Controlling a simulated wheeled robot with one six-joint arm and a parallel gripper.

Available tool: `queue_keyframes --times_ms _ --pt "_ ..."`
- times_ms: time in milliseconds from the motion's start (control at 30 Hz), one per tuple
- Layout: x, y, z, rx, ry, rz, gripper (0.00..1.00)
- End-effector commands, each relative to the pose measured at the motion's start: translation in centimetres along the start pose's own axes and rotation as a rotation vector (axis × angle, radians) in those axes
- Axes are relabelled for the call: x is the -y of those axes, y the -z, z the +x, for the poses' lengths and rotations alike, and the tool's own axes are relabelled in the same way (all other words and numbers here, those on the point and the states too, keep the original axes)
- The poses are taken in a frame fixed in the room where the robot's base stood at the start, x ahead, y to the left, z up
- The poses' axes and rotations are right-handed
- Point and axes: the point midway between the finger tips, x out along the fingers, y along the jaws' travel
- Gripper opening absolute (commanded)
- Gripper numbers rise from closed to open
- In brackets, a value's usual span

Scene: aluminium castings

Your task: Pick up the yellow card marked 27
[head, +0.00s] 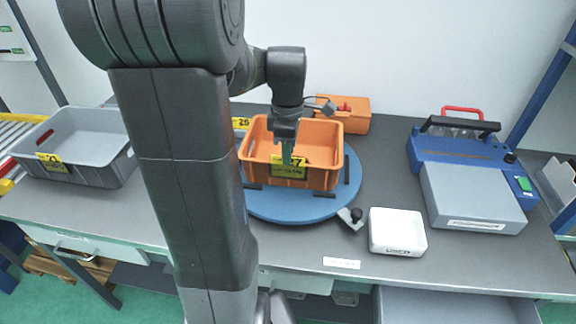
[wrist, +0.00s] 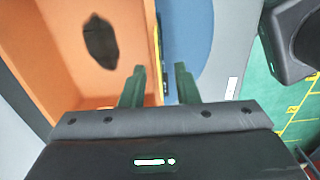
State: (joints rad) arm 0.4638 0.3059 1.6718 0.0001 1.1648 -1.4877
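The yellow card (head: 289,171) is on the front wall of the orange crate (head: 322,178). A 7 shows at its upper right; my gripper hides part of its marking. In the wrist view the card is a thin yellow strip (wrist: 160,52), seen edge-on beside the crate wall (wrist: 145,30). My gripper (head: 287,161) points down at the crate's front wall. In the wrist view its two green fingers (wrist: 160,72) are apart, with the wall and card edge in line with the gap. I cannot tell whether either finger touches the card.
The crate stands on a blue turntable (head: 290,212). Another yellow card (head: 241,123), marked 25, shows behind it. A grey crate (head: 90,172) with a yellow card stands left. An orange box (head: 350,122), a white tray (head: 397,246) and a blue-grey machine (head: 470,195) stand around it.

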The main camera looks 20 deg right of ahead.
Motion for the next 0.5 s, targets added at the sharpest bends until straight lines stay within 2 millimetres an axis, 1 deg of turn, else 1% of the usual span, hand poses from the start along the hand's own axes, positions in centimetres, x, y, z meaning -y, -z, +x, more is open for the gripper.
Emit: queue_keyframes --times_ms 33,100,367,400,467,500 --pt "-0.02 0.0 0.73 0.0 0.003 0.0 0.28" --pt "-0.02 0.0 1.34 0.0 0.001 0.0 0.28" --pt "-0.06 0.0 1.66 0.0 -0.001 0.0 0.28" --pt "-0.06 0.0 1.66 0.0 -0.001 0.0 0.24" --pt "-0.06 0.0 1.65 0.0 -0.001 0.0 0.12" --pt "-0.06 0.0 1.65 0.0 -0.001 0.0 0.05"
